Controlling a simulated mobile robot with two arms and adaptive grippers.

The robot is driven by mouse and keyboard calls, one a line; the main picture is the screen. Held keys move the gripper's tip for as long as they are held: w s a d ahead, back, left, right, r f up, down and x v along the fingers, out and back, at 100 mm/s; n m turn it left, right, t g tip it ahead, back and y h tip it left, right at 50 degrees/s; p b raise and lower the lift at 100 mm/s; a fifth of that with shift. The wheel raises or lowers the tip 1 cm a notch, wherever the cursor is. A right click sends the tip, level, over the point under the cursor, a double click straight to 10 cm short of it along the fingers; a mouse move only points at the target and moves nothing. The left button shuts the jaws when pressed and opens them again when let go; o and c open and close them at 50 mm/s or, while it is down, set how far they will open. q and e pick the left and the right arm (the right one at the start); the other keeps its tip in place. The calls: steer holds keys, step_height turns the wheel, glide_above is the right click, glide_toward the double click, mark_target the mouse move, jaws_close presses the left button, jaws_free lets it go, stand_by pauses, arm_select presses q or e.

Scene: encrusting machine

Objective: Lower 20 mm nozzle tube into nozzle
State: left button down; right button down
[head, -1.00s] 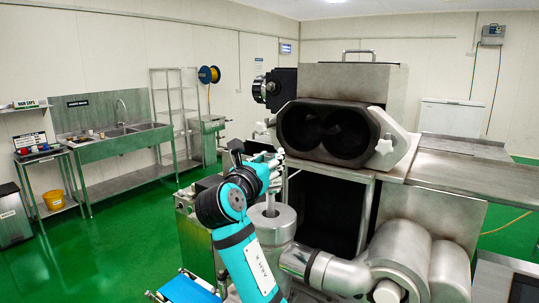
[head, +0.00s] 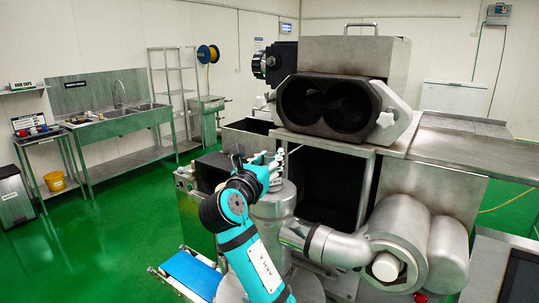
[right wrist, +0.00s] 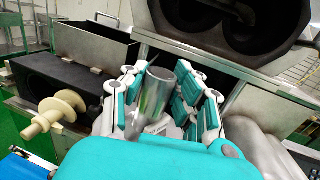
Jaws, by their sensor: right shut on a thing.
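My right gripper (head: 268,168) is at the end of the teal arm, close over the top of the upright steel nozzle housing (head: 272,208). It is shut on the nozzle tube (right wrist: 153,96), a shiny, narrow metal cylinder that stands between the white and teal fingers in the right wrist view. The right gripper (right wrist: 165,100) also shows there. The tube's lower end and the nozzle's opening are hidden behind the gripper and arm, so I cannot tell how deep the tube sits. My left gripper is not in view.
The machine's steel block with a twin-bore opening (head: 335,115) stands behind the gripper. A large bent steel pipe (head: 335,245) lies to the right. A blue conveyor belt (head: 190,272) is at lower left. A cream auger piece (right wrist: 55,113) lies left of the fingers.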

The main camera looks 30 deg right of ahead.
stand_by(0.3)
steer(key=c, duration=0.7)
jaws_free()
steer(key=shift+f, duration=0.1)
steer(key=shift+c, duration=0.2)
steer(key=shift+p+v, duration=0.65)
steer(key=shift+v, duration=0.6)
steer(key=shift+p+v, duration=1.1)
steer(key=shift+v, duration=1.45)
